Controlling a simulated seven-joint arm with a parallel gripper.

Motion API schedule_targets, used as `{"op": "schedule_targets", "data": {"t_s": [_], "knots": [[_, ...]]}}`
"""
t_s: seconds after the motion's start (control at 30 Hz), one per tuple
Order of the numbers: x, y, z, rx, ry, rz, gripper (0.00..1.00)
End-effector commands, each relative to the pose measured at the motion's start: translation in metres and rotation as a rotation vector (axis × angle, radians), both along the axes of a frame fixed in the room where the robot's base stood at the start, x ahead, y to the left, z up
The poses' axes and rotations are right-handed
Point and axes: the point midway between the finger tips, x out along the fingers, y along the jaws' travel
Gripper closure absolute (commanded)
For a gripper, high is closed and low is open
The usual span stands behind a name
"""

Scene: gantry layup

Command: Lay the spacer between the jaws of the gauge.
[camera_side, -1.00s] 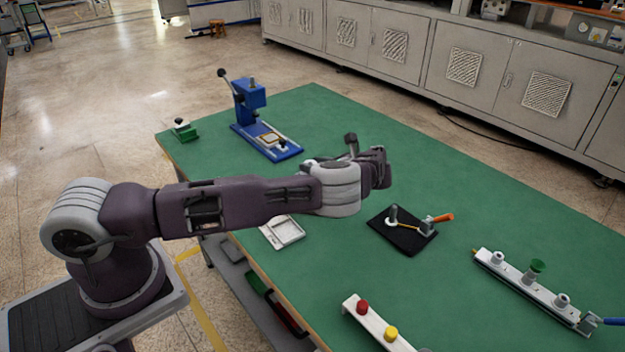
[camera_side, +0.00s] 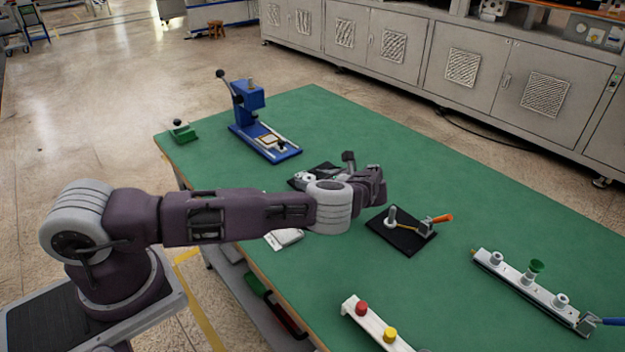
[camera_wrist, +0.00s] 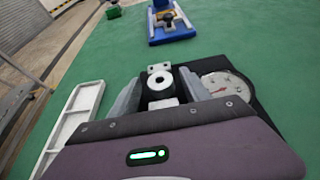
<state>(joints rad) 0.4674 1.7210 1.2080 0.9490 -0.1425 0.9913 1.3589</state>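The gauge is a black base (camera_wrist: 240,77) with a round white dial (camera_wrist: 229,86), just beyond my gripper in the wrist view. In the side view its base (camera_side: 325,168) is partly behind my arm. A pale ring with a dark hole, seemingly the spacer (camera_wrist: 150,80), sits between a light block (camera_wrist: 159,67) and a grey block (camera_wrist: 163,103), which look like the jaws. My gripper (camera_wrist: 160,76) has its two grey fingers apart, one on each side of the ring. Narrow gaps seem to show. Whether the ring rests fully down is unclear.
A white tray (camera_wrist: 92,88) lies left of my gripper. A blue press (camera_side: 248,98) and a green block (camera_side: 182,132) stand farther back. A black plate with an orange-handled clamp (camera_side: 405,240) is close on the right. Rails with knobs (camera_side: 530,283) lie farther right.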

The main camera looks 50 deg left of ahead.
Motion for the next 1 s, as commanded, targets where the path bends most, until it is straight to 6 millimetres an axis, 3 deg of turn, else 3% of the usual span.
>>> {"op": "schedule_targets", "data": {"t_s": [0.13,0.4,0.6,0.83,0.93,1.0], "knots": [[0.001,-0.010,0.007,-0.002,-0.002,-0.002,0.45],[0.001,-0.077,0.034,-0.003,-0.002,-0.005,0.45],[0.000,-0.107,0.047,-0.001,-0.001,-0.002,0.45],[0.000,-0.110,0.053,-0.011,-0.014,0.014,0.45],[-0.006,-0.099,0.079,-0.102,-0.110,0.126,0.45],[-0.018,-0.090,0.109,-0.223,-0.230,0.268,0.45]]}}
